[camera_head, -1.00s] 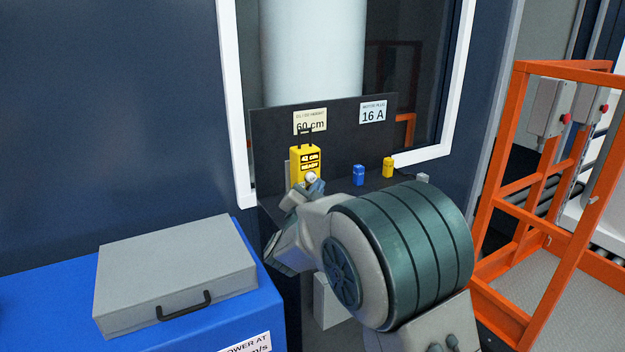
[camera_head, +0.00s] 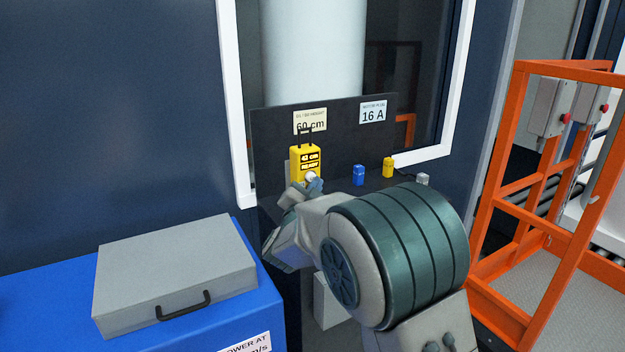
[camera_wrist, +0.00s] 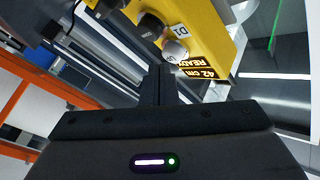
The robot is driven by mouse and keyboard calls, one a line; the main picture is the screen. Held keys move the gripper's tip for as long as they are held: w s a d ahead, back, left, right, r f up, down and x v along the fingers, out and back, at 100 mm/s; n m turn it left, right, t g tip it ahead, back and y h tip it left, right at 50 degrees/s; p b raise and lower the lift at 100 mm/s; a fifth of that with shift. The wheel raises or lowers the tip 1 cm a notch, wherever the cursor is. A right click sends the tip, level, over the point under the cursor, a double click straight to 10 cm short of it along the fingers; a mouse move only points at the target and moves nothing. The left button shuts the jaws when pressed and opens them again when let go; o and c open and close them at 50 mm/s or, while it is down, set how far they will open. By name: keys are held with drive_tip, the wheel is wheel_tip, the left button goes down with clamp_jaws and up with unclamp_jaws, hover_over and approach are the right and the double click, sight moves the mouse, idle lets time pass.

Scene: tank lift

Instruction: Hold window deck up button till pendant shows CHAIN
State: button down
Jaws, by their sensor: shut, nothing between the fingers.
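The yellow pendant (camera_head: 305,158) stands upright at the window ledge. In the head view its display reads 43 cm and READY. In the wrist view the pendant (camera_wrist: 222,32) appears upside down; its display seems to read 42 cm and READY. In the head view my gripper (camera_head: 311,186) is at the pendant's lower front.
A dark panel behind carries signs reading 60 cm (camera_head: 310,122) and 16 A (camera_head: 373,112). A blue item (camera_head: 358,175) and a yellow item (camera_head: 387,167) stand on the ledge. A grey case (camera_head: 175,275) lies on a blue cabinet at left; an orange frame (camera_head: 500,190) stands right.

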drive_tip(key=shift+w+a, duration=0.35)
drive_tip(key=shift+w, duration=0.1)
idle(2.5)
drive_tip(key=shift+s+d, duration=0.1)
idle(0.4)
drive_tip(key=shift+s+d+b, duration=0.45)
drive_tip(key=shift+s+b, duration=0.2)
drive_tip(key=shift+s, duration=0.1)
drive_tip(key=s+d+b, duration=0.1)
drive_tip(key=s, duration=0.1)
drive_tip(key=s+d+b, duration=0.1)
drive_tip(key=s, duration=0.1)
drive_tip(key=shift+d, duration=0.4)
